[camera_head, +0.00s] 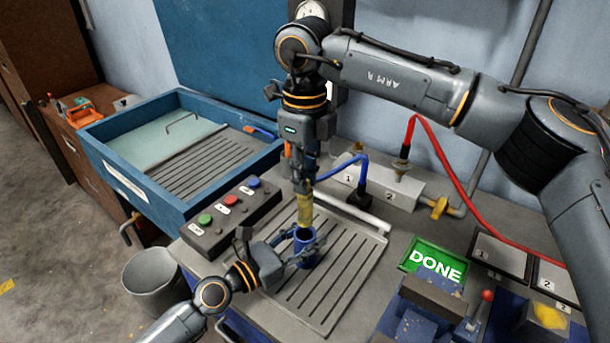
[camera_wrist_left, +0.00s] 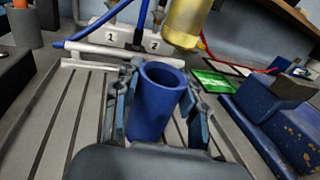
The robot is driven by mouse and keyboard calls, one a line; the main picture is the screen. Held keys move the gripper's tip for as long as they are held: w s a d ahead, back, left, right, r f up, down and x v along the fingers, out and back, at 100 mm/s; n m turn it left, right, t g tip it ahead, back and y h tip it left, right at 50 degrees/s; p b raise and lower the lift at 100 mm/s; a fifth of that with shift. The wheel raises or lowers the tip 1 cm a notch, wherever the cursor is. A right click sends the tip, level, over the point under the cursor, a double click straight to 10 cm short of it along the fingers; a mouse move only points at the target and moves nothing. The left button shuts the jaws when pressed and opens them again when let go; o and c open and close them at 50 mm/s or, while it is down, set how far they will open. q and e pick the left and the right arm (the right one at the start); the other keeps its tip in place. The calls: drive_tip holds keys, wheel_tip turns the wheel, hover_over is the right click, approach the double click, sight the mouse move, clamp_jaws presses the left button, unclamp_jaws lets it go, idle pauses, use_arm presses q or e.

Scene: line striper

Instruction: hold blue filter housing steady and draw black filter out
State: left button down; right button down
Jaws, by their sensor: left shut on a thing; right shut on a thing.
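The blue filter housing (camera_head: 305,245) stands upright on the ribbed grey drain board. In the left wrist view the housing (camera_wrist_left: 152,108) has an open top with a hollow, shaded inside. My left gripper (camera_head: 300,252) is shut around it, one finger on each side. My right gripper (camera_head: 302,182) points down above the housing and is shut on a filter (camera_head: 305,211). This filter looks yellow-brown, not black. In the left wrist view the filter (camera_wrist_left: 186,22) hangs above and behind the housing's rim, apart from it.
A green DONE pad (camera_head: 436,262) lies to the right, with a blue vise (camera_head: 425,308) in front. A button box (camera_head: 232,217) and blue sink (camera_head: 150,190) are at left. Blue (camera_head: 345,158) and red (camera_head: 440,150) hoses run behind. A bin (camera_head: 155,272) stands on the floor.

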use_arm(q)
drive_tip(key=c, duration=0.7)
unclamp_jaws()
drive_tip(key=v, duration=1.2)
drive_tip(key=shift+a, duration=0.1)
